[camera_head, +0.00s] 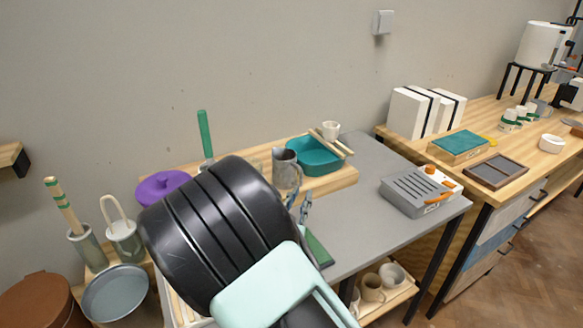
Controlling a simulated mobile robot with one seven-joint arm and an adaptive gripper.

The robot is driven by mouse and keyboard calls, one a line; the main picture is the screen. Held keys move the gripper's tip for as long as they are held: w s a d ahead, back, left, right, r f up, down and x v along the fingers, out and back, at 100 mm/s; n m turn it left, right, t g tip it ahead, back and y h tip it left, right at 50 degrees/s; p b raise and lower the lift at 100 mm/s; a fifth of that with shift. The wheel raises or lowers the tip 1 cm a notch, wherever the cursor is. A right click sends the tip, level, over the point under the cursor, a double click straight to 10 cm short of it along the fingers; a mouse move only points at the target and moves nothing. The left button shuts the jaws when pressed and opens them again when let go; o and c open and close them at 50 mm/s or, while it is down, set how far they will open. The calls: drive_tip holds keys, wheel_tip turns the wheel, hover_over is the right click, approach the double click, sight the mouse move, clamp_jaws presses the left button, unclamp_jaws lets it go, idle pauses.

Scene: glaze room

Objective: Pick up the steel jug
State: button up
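The steel jug (285,172) stands upright on the wooden board at the back of the grey table, left of a teal basin. Its spout and upper body show; its lower part is partly hidden by my arm. My black and mint-green arm fills the lower middle of the view. A small grey-blue linkage (304,208) shows just right of the arm, below the jug; it seems to be part of my gripper. The fingertips cannot be made out, nor whether they touch the jug.
The teal basin (318,158) with wooden sticks across its rim stands close right of the jug. A small white cup (331,130) is behind it. A purple lidded bowl (163,186) is left. A grey slotted box (416,194) sits right; the grey tabletop (352,222) between is clear.

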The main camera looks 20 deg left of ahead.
sight(300, 176)
drive_tip(key=shift+n+y, duration=0.4)
drive_tip(key=shift+y, duration=0.1)
drive_tip(key=w+a, duration=0.1)
drive_tip(key=w, duration=0.1)
drive_tip(key=w+a, duration=0.1)
drive_tip(key=shift+w+a+f, duration=0.4)
drive_tip(key=w, duration=0.6)
drive_tip(key=shift+a+r, duration=0.2)
drive_tip(key=shift+r, duration=0.1)
clamp_jaws()
drive_tip(key=shift+r, duration=0.1)
